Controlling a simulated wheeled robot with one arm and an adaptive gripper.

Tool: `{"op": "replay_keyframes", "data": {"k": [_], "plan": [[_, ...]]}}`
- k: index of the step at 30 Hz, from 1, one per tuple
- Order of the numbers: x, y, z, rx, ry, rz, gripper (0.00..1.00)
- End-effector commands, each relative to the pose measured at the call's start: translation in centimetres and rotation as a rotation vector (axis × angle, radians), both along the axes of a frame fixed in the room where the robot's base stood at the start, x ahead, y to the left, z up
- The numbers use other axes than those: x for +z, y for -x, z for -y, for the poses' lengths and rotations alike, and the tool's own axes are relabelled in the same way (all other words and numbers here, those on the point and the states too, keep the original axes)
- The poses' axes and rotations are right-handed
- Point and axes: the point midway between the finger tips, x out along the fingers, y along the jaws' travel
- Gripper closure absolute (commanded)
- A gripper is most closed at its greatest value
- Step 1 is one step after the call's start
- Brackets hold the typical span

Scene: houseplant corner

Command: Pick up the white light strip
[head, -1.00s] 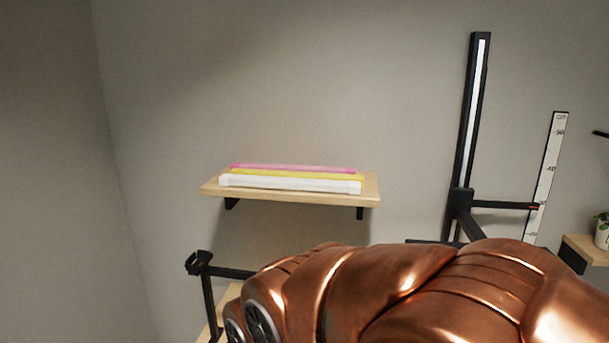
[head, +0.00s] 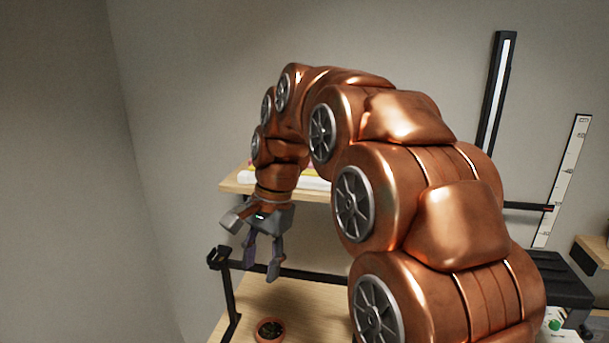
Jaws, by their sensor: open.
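The white light strip (head: 314,184) lies on the wooden wall shelf (head: 234,184), mostly hidden behind my arm. Only a short white piece shows to the right of my wrist. A bit of the yellow strip (head: 310,173) shows just behind it. My gripper (head: 261,268) is open and empty, with its fingers pointing down. In the picture it hangs below the shelf's front edge, apart from the strips.
Below is a wooden table (head: 300,305) with a small potted plant (head: 270,329). A black bar frame (head: 226,262) stands at its left. A lit black upright lamp (head: 497,95) and a white ruler (head: 563,180) stand at the right.

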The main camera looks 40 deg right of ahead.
Motion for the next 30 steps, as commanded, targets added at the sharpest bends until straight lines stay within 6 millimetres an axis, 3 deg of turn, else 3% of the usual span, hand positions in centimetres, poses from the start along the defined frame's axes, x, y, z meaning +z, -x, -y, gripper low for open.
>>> {"op": "replay_keyframes", "data": {"k": [1,6,15,24,30], "plan": [[1.3,-1.2,1.0,-0.064,-0.011,0.002,0.54],[4.4,-4.3,4.2,-0.28,-0.049,-0.005,0.54],[9.1,-8.5,11.0,-0.657,-0.119,-0.019,0.54],[12.6,-10.6,18.4,-1.014,-0.19,-0.046,0.54],[13.8,-11.0,21.6,-1.163,-0.219,-0.055,0.54]]}}
